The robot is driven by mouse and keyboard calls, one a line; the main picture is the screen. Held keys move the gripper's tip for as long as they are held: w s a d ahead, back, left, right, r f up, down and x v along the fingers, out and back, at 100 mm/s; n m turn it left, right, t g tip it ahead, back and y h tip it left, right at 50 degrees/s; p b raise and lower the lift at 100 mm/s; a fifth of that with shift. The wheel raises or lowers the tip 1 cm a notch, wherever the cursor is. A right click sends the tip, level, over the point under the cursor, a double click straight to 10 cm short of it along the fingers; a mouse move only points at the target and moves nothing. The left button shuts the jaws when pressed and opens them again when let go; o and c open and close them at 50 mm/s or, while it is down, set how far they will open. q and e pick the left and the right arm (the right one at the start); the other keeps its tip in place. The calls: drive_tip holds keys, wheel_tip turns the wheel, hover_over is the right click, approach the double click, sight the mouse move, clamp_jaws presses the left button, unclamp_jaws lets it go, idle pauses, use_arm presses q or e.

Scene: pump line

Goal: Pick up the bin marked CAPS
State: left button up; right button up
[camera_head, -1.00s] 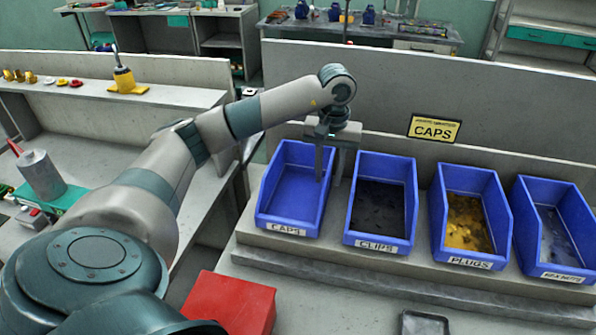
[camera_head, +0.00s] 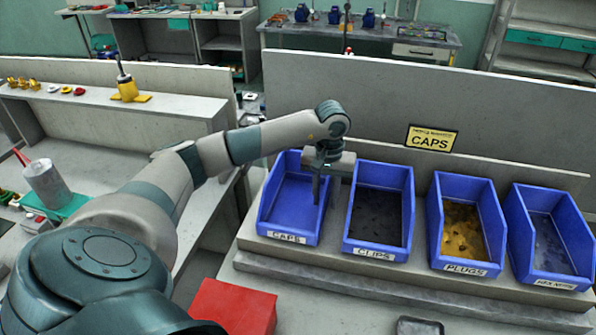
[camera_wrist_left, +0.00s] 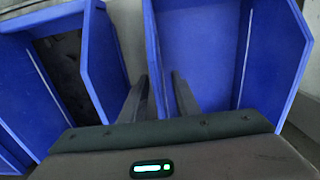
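The blue bin marked CAPS (camera_head: 287,239) stands at the left end of the bin row on a grey ledge and looks empty. In the left wrist view the CAPS bin (camera_wrist_left: 205,35) fills the right side. My left gripper (camera_head: 322,192) is down at the bin's right side wall. In the left wrist view my left gripper's fingers (camera_wrist_left: 161,78) are apart, with that blue wall between them, one finger inside the bin and one outside. The lower fingertips are partly hidden in the head view. My right gripper is not in view.
The CLIPS bin (camera_head: 374,253) stands close to the right, then the PLUGS bin (camera_head: 466,268) and another blue bin (camera_head: 556,281). A yellow CAPS sign (camera_head: 431,139) is on the panel behind. A red box (camera_head: 233,307) is in front, below the ledge.

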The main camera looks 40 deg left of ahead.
use_arm(q)
drive_tip(key=shift+c, duration=0.6)
clamp_jaws()
drive_tip(key=shift+r, duration=0.1)
drive_tip(key=shift+r+b, duration=0.3)
drive_tip(key=shift+r, duration=0.15)
wheel_tip(320, 180, up, 8)
drive_tip(key=b, duration=0.3)
drive_tip(key=shift+r, duration=0.55)
